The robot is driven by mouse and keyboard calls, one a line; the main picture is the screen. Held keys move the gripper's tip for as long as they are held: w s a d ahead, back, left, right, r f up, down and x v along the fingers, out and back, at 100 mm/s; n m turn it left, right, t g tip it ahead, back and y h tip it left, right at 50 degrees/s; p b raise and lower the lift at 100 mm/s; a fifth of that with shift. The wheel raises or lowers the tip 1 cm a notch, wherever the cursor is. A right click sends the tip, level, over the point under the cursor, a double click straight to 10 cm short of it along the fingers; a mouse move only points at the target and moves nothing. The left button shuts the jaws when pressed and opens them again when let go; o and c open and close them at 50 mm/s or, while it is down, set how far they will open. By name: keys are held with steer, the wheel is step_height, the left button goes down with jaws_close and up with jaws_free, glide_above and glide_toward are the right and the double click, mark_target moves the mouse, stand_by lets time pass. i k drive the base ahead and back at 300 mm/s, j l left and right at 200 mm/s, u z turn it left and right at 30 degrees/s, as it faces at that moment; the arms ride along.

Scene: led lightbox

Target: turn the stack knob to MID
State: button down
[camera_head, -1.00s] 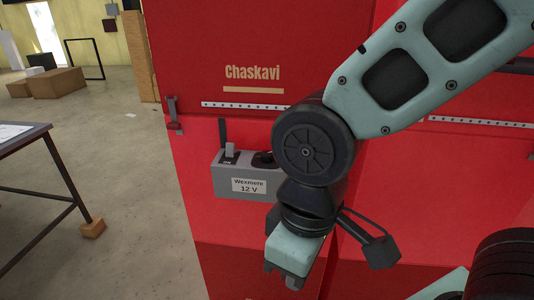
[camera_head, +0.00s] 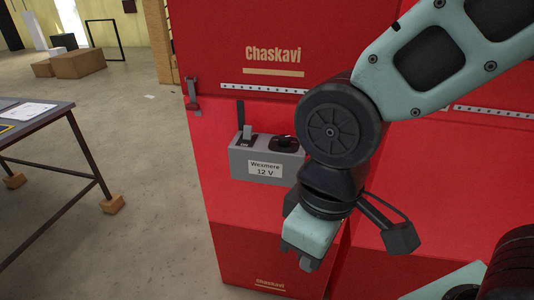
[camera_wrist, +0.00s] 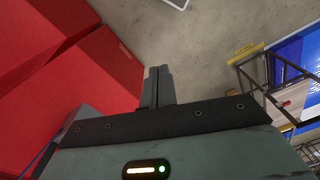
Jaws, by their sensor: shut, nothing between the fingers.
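A grey box (camera_head: 240,164) labelled "Wexmere 12 V" is fixed to the front of the red cabinet in the head view. My arm stands close to the knob's right side in the picture, and I cannot read the knob's position. My gripper (camera_head: 307,264) is shut and empty, pointing down, lower and to the right of the box.
The red cabinet (camera_head: 235,230) fills the middle and right. A table (camera_head: 50,113) stands at the left with papers on it. Bare concrete floor (camera_head: 150,170) lies between them. Cardboard boxes (camera_head: 75,64) are far back left.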

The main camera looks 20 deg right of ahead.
mark_target(285, 141)
steer(key=i+j+z, duration=0.15)
steer(key=j, duration=0.4)
steer(key=j+z, duration=0.15)
steer(key=j, duration=0.4)
steer(key=i+j+z, duration=0.15)
steer(key=j, duration=0.4)
